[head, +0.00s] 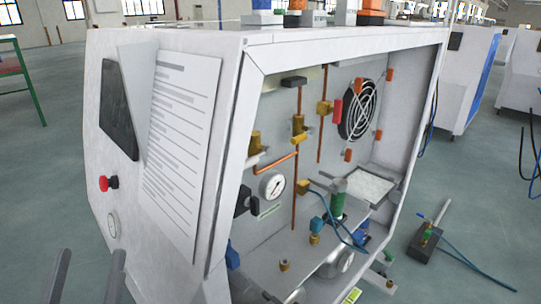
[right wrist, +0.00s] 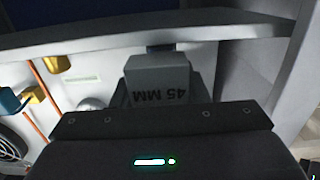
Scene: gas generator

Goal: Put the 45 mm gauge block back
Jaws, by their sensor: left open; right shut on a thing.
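The 45 mm gauge block (right wrist: 160,82) is a grey block with dark "45 MM" lettering, in the middle of the right wrist view. My right gripper (right wrist: 158,95) is shut on it; the dark gripper body covers the block's near part. I do not make out this gripper in the head view. My left gripper (head: 90,258) is open and empty at the lower left of the head view, in front of the white cabinet (head: 225,130). Several grey blocks (head: 319,20) stand on the cabinet's top; their lettering is too small to read.
The cabinet's open side shows copper pipes (head: 296,190), a fan (head: 358,110), a pressure gauge (head: 272,185) and a green cylinder (head: 338,198). A sheet of text (head: 178,150) is on its front. A dark box with a blue cable (head: 426,245) lies on the floor at right.

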